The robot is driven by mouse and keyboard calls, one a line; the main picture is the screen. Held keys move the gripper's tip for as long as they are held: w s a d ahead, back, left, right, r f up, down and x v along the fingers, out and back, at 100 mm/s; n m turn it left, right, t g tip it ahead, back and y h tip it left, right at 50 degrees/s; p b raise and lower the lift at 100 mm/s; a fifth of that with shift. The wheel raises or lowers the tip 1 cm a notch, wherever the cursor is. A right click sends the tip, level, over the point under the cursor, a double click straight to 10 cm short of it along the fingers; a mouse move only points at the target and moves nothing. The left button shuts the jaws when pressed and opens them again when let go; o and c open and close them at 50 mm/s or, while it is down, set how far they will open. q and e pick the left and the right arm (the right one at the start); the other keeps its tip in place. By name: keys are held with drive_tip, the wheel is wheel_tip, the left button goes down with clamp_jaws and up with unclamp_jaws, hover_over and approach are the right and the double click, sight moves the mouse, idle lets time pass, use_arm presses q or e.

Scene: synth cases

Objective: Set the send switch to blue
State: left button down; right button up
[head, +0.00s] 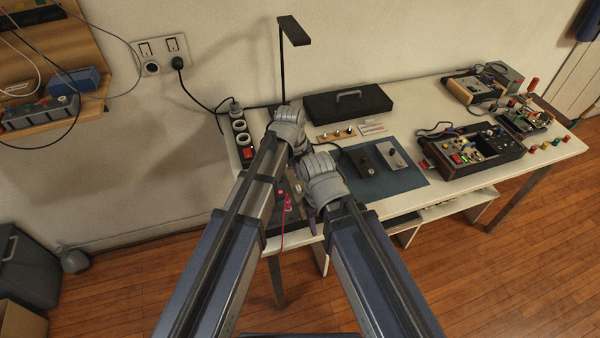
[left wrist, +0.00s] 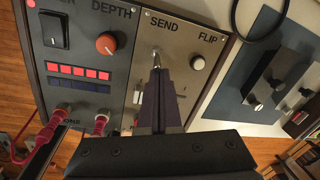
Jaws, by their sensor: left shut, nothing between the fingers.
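In the left wrist view the send switch (left wrist: 156,54) is a small metal toggle under the SEND label on a grey panel (left wrist: 178,42). My left gripper (left wrist: 158,72) is shut and empty, its dark fingertips right at the toggle, covering its lower part. I cannot tell whether they touch it. No blue mark by the switch shows clearly; the fingers hide part of the panel. In the head view my left gripper's housing (head: 288,128) is over the table's left end. My right gripper's housing (head: 323,180) is beside it; its jaws cannot be made out.
Near the switch are an orange DEPTH knob (left wrist: 106,43), a white FLIP knob (left wrist: 198,62), a black rocker (left wrist: 54,30) and red cables (left wrist: 40,135). On the table are a blue mat (head: 400,185), a black case (head: 348,103) and an electronics box (head: 472,152).

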use_arm(q)
drive_tip(key=shift+w+a+r, duration=0.1)
drive_tip(key=shift+w+r, duration=0.1)
drive_tip(key=shift+w, duration=0.25)
drive_tip(key=shift+w+a, duration=0.1)
drive_tip(key=shift+w, duration=0.3)
drive_tip(key=shift+w+r+g, duration=0.1)
drive_tip(key=shift+w+g, duration=0.1)
drive_tip(key=shift+g, duration=0.4)
drive_tip(key=shift+s+a+h, duration=0.1)
drive_tip(key=shift+s+h, duration=0.1)
drive_tip(key=shift+h, duration=0.1)
drive_tip(key=shift+p, duration=0.3)
drive_tip(key=shift+r, duration=0.15)
